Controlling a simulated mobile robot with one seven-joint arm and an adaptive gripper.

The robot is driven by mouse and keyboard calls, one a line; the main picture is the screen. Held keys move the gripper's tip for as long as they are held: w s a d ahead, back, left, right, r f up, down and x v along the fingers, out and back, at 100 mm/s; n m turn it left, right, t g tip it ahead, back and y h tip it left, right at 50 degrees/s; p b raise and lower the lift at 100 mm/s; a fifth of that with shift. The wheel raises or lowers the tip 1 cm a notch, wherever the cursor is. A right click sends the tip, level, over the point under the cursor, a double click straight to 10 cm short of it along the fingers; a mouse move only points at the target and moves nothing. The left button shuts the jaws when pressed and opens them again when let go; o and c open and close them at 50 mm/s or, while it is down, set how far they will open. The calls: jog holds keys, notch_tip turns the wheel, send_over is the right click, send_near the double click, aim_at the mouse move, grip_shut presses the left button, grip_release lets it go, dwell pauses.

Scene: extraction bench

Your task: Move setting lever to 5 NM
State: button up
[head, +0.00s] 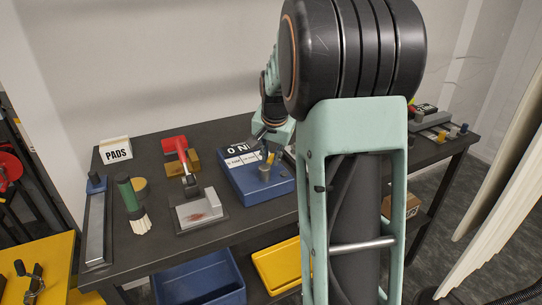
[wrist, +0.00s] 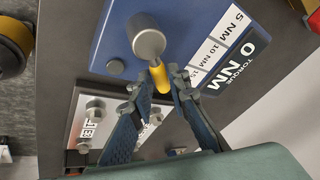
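The blue torque tester (head: 235,186) sits on the dark bench in the head view, its display reading 0 NM (wrist: 243,55). Its label strip (wrist: 208,47) shows 5 NM, 10 NM and a third mark, partly hidden. The yellow setting lever (wrist: 159,77) sticks out beside a grey metal post (wrist: 149,40); it also shows in the head view (head: 270,158). My gripper (wrist: 158,88) is at the lever, with its two fingers apart on either side of it. Some gap appears between the fingers and the lever; contact cannot be told for sure.
Left of the tester are a grey metal fixture (head: 202,211), a red-handled tool (head: 175,146), a green-handled brush (head: 128,192) and a PADS box (head: 115,150). A second labelled device (wrist: 83,120) is beside my gripper in the wrist view. My arm hides the bench's middle right.

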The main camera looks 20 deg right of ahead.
grip_shut()
jog(key=shift+w, duration=0.1)
jog(key=n+y, duration=0.1)
jog(key=n, duration=0.1)
jog(key=w+a+n+b, duration=0.1)
jog(key=n, duration=0.1)
jog(key=shift+y, duration=0.4)
jog(key=n, duration=0.1)
jog(key=a+n+y, duration=0.1)
jog(key=n, duration=0.1)
jog(key=a+n+y+b, duration=0.1)
jog(key=n, duration=0.1)
jog(key=shift+w+a, duration=0.1)
jog(key=shift+w, duration=0.1)
jog(key=n, duration=0.1)
jog(key=a+n+g+y, duration=0.1)
jog(key=n, duration=0.1)
jog(key=n+p, duration=0.1)
jog(key=n, duration=0.1)
jog(key=shift+s+a+r+g+y, duration=0.1)
jog(key=shift+a+g+y, duration=0.25)
jog(key=shift+g+y, duration=0.05)
jog(key=shift+s+a+n+g+y+p, duration=0.25)
jog(key=shift+a+n+g+p, duration=0.15)
jog(key=shift+n, duration=0.6)
jog(key=shift+s+a+n+g+y+p, duration=0.2)
jog(key=shift+a+n+g+p, duration=0.15)
jog(key=shift+n, duration=0.65)
